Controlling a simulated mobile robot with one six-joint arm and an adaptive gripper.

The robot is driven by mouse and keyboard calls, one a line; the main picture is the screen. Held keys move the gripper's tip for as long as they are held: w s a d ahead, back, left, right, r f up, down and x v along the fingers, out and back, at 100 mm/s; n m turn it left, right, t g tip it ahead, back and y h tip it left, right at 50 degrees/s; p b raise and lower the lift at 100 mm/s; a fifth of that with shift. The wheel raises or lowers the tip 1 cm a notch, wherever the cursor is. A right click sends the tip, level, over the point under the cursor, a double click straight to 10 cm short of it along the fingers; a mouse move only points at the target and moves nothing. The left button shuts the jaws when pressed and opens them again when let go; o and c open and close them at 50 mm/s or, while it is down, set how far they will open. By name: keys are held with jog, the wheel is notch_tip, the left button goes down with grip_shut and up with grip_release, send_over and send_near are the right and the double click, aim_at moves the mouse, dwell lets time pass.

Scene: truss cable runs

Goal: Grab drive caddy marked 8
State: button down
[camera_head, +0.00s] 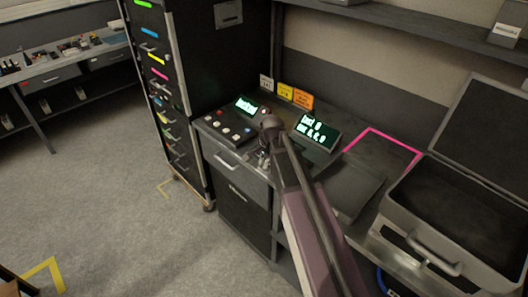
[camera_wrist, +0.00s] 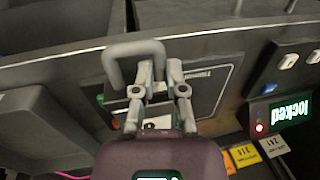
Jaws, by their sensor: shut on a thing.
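My gripper (camera_head: 264,158) is over the console desk, near its front edge. In the wrist view my gripper (camera_wrist: 160,78) has its fingers close together at a grey looped handle (camera_wrist: 128,48), and it appears shut on it. A dark flat panel with a small label (camera_wrist: 197,76) lies under and beside the fingers. I cannot tell whether the handle belongs to the drive caddy marked 8, as no number 8 is readable. The gripper body hides much of what lies below.
White, yellow and orange tags (camera_head: 285,91) stand behind. An open grey case (camera_head: 434,246) is at right. A tall rack (camera_head: 172,60) with coloured labels stands left.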

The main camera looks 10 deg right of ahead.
aim_at(263, 172)
jog(key=shift+s+a+r, duration=0.1)
jog(key=shift+s+a, duration=0.15)
jog(key=shift+s, duration=0.8)
jog(key=shift+s+a+r, duration=0.1)
jog(key=shift+s+a, duration=0.1)
jog(key=shift+s, duration=0.85)
